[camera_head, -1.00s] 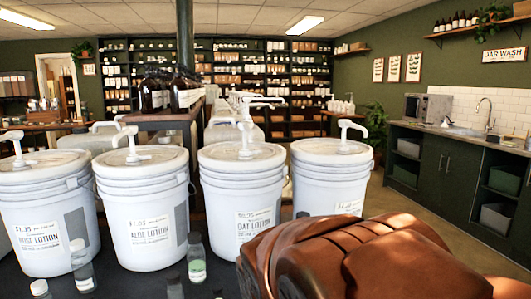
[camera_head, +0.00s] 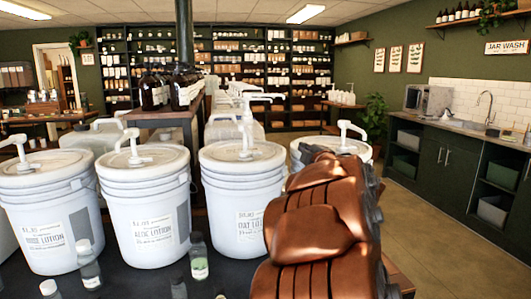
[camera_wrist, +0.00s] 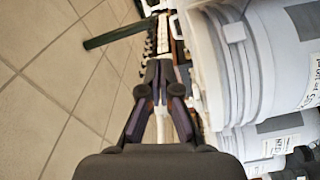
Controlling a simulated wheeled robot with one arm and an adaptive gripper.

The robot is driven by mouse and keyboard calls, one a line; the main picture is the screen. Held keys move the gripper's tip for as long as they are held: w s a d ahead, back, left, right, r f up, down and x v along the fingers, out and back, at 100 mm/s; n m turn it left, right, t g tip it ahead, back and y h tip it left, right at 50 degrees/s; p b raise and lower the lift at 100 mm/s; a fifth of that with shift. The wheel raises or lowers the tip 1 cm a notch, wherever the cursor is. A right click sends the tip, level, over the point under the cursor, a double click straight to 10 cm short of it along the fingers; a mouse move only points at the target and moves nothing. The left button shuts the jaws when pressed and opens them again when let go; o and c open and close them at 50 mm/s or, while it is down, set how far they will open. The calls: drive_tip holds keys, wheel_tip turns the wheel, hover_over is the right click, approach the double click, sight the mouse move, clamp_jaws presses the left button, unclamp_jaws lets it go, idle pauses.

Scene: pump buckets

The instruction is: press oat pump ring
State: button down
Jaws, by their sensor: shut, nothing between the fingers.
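The oat lotion bucket (camera_head: 242,200) is white and lidded, third from the left in the head view, its label partly covered by my copper arm. Its white oat pump (camera_head: 247,125) stands upright on the lid, with the spout to the right and a ring-like collar (camera_head: 246,152) at its base. In the wrist view my gripper (camera_wrist: 150,98) points away with its dark fingertips together and nothing between them. A white ribbed bucket (camera_wrist: 262,60) fills the right of that view, beside the fingers; I cannot tell which bucket it is. My fingertips are not distinct in the head view.
The aloe lotion bucket (camera_head: 148,205) and rose lotion bucket (camera_head: 48,210) stand left of the oat one. A fourth bucket's pump (camera_head: 346,135) shows behind my arm. Small bottles (camera_head: 198,257) stand in front. Open floor (camera_head: 440,245) lies to the right, before the green cabinets (camera_head: 440,165).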

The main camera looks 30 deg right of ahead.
drive_tip(key=s+a+f+n+y+p, duration=0.2)
drive_tip(key=a+n+y, duration=0.3)
drive_tip(key=n+y, duration=0.6)
drive_tip(key=shift+s+a+f+g+y, duration=0.2)
drive_tip(key=shift+s+f+g+y, duration=0.1)
drive_tip(key=shift+s+f+y, duration=0.5)
drive_tip(key=shift+w+r, duration=0.1)
drive_tip(key=shift+r, duration=0.1)
drive_tip(key=p, duration=0.2)
approach(255, 153)
drive_tip(key=w+a, duration=0.3)
drive_tip(key=w, duration=0.1)
drive_tip(key=shift+w+d+f, duration=0.2)
drive_tip(key=shift+w+d, duration=0.3)
drive_tip(key=shift+w, duration=0.35)
drive_tip(key=shift+w+r+n+y+p, duration=0.1)
drive_tip(key=shift+n+y+p, duration=0.2)
drive_tip(key=shift+p, duration=0.1)
